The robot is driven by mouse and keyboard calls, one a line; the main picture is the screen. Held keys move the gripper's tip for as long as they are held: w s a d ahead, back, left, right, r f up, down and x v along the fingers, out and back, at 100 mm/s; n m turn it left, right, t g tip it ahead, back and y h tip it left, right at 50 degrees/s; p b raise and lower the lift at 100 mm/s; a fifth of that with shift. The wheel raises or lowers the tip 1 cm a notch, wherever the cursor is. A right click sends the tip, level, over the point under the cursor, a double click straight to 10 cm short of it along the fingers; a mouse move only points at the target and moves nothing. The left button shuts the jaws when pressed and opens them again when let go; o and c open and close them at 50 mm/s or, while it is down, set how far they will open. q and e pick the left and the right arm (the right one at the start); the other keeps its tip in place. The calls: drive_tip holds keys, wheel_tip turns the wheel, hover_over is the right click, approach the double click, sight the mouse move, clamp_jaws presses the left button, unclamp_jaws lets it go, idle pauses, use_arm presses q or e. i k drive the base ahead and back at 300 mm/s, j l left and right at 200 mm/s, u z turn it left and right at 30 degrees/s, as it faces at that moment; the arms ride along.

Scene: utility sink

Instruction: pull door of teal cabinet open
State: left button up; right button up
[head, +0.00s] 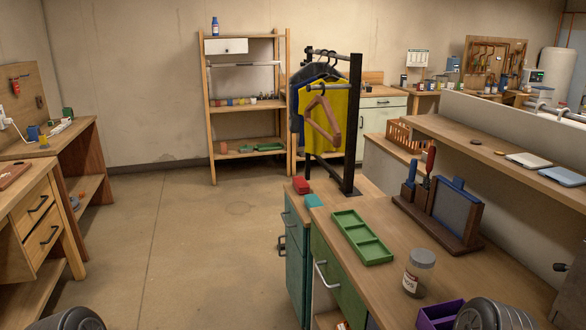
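The teal cabinet (297,262) stands right of centre, beyond the green-fronted part of the workbench, with its front turned toward the open floor on the left. I see its front at a steep angle. The door looks closed, but the angle makes a small gap hard to rule out. Neither gripper is in view. Only dark rounded parts of my arms show at the bottom left and bottom right edges.
A green drawer front (338,275) with a pale handle adjoins the teal cabinet on the near side. A bench top (400,258) holds a green tray (362,238), a jar (419,273) and a tool rack. A clothes rack (355,125) stands behind. Floor (200,250) to the left is clear.

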sight(295, 262)
drive_tip(key=i, duration=0.25)
drive_tip(key=i+j, duration=0.3)
drive_tip(key=i, duration=0.25)
drive_tip(key=i+j, duration=0.3)
drive_tip(key=i, duration=0.25)
drive_tip(key=i+j, duration=0.3)
drive_tip(key=i, duration=0.25)
drive_tip(key=i+j, duration=0.35)
drive_tip(key=i, duration=0.2)
drive_tip(key=i+j+z, duration=0.1)
drive_tip(key=i+j, duration=0.2)
drive_tip(key=i, duration=0.25)
drive_tip(key=i+j, duration=0.35)
drive_tip(key=i, duration=0.2)
drive_tip(key=z, duration=1.75)
